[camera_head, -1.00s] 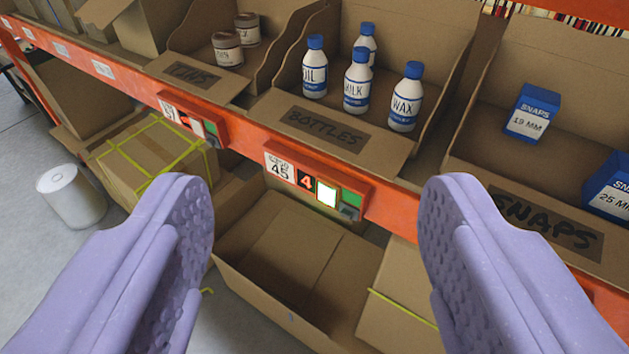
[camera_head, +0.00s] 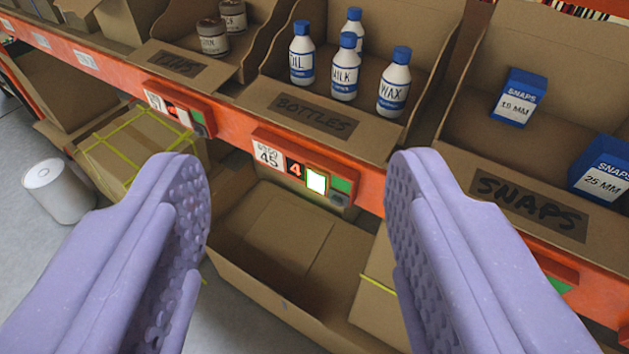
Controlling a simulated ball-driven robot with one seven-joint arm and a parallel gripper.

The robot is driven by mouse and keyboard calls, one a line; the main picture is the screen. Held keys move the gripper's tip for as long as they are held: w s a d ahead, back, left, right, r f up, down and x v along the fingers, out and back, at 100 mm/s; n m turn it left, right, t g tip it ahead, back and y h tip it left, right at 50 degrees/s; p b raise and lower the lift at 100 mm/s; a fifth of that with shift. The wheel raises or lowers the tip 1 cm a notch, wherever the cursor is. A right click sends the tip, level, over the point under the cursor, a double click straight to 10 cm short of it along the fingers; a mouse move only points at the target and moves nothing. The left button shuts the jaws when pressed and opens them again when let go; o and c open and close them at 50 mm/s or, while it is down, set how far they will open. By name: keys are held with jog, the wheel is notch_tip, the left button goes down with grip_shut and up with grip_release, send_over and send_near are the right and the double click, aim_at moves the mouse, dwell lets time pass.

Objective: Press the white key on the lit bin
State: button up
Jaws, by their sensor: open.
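The lit bin is the cardboard bin labelled BOTTLES (camera_head: 312,110), holding several white bottles with blue caps. On the orange rail below it is a red module (camera_head: 304,176) with a label reading 45 and a red 4. Its white key (camera_head: 316,181) glows, with a green patch to its right. My gripper (camera_head: 297,168) is open and empty, its two purple fingers apart in the foreground. The lit key shows between the fingers, nearer the right one, and looks farther away than the fingertips. Neither finger appears to touch it.
The TINS bin (camera_head: 180,62) is at left, with another module (camera_head: 178,108) below it. The SNAPS bin (camera_head: 530,205) with blue boxes is at right. Below are an open carton (camera_head: 240,270), a yellow-strapped carton (camera_head: 115,150) and a white roll (camera_head: 58,190).

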grip_shut()
dwell(1.5)
